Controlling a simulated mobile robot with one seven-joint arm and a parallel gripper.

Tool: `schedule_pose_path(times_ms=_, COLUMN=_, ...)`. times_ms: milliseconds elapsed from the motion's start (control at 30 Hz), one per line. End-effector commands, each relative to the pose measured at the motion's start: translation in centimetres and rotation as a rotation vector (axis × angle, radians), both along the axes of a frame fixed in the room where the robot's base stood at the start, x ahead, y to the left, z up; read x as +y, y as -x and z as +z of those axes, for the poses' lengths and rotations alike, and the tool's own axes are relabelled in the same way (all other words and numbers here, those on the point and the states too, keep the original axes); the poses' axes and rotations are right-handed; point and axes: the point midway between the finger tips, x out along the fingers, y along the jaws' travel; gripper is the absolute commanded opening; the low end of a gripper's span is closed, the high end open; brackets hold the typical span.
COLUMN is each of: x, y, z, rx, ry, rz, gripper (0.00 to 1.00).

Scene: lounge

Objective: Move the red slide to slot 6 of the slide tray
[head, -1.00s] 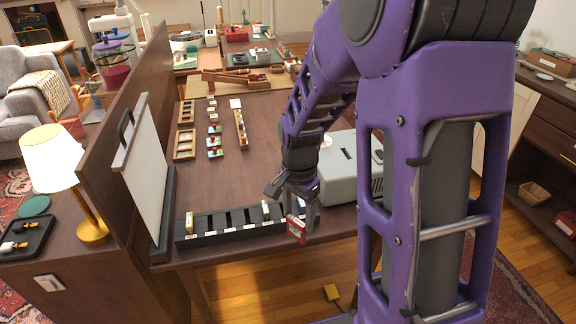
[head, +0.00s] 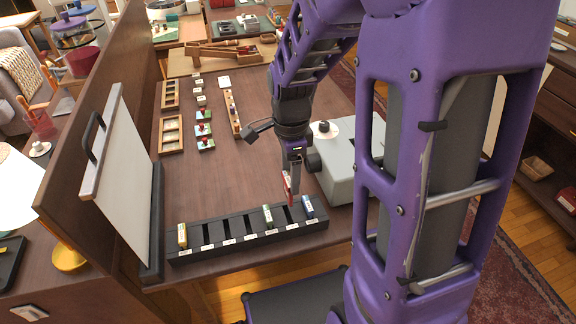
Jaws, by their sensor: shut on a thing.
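The black slide tray (head: 237,241) lies along the table's near edge, with a row of labelled slots. A yellow slide (head: 182,235) stands in its leftmost slot. A green slide (head: 268,217) and a blue slide (head: 308,207) stand towards the right end, with one empty-looking slot between them. My gripper (head: 291,172) points down at the tray's right part and is shut on the red slide (head: 287,190). The red slide is upright, seen nearly edge-on, over the gap between green and blue. I cannot tell whether its lower edge is in the slot.
A grey box-shaped device (head: 345,172) stands close to the right of my gripper. A white board (head: 122,170) stands at the left. Wooden trays (head: 171,134) and small parts lie further back. The table middle is clear.

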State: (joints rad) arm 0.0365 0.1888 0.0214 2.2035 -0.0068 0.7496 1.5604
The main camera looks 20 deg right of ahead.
Motion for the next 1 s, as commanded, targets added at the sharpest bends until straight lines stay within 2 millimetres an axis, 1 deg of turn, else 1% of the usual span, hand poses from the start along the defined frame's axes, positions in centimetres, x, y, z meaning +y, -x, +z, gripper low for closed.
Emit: schedule_pose_path(times_ms=1000, x=0.0, y=0.0, z=-5.2, rx=0.0, ry=0.0, rz=0.0, gripper=0.17)
